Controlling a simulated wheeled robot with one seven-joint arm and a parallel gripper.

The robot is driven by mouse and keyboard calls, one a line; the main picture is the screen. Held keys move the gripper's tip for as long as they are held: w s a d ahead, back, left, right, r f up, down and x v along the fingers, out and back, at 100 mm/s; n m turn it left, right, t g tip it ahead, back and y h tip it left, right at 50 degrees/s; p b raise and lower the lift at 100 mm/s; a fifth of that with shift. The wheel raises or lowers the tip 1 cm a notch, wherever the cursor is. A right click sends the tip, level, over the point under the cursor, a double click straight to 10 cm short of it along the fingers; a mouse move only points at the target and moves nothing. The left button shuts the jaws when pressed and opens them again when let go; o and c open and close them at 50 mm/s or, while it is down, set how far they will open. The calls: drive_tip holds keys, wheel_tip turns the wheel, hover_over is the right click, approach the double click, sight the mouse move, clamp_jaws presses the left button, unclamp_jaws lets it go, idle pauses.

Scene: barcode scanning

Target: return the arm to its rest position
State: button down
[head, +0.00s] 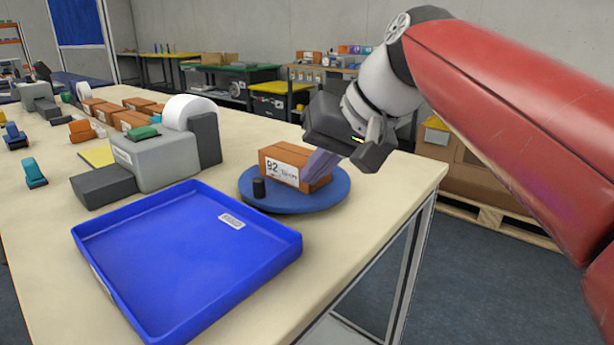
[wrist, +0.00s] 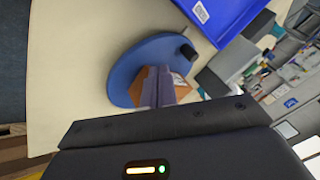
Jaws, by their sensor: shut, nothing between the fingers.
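My gripper (head: 318,166) is at the right of the head view, above and in front of the round blue turntable (head: 333,196). The box sits on the turntable beside a small black cylinder (head: 259,187). Whether the fingertips touch the box is not clear. In the wrist view the shut fingers (wrist: 158,86) partly hide the box (wrist: 181,80) on the turntable (wrist: 125,75).
An empty blue tray (head: 185,255) lies at the table's front. A grey label printer (head: 155,160) with a white roll (head: 188,110) stands behind it. Several brown boxes and small coloured items line the left back. The table's right edge is near the turntable.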

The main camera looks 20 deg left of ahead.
drive_tip(key=v, duration=0.7)
drive_tip(key=s+d+f+m+t+h, duration=0.1)
drive_tip(key=s+d+f, duration=0.4)
drive_tip(key=d+f, duration=0.7)
drive_tip(key=s+d+f+m+t+h, duration=0.2)
drive_tip(key=s+d+f+m+h, duration=0.2)
drive_tip(key=d+f, duration=0.8)
wheel_tip(320, 180, down, 4)
drive_tip(key=shift+s+f+h+p, duration=0.2)
drive_tip(key=shift+s+h+p, duration=0.1)
drive_tip(key=shift+s+h, duration=0.65)
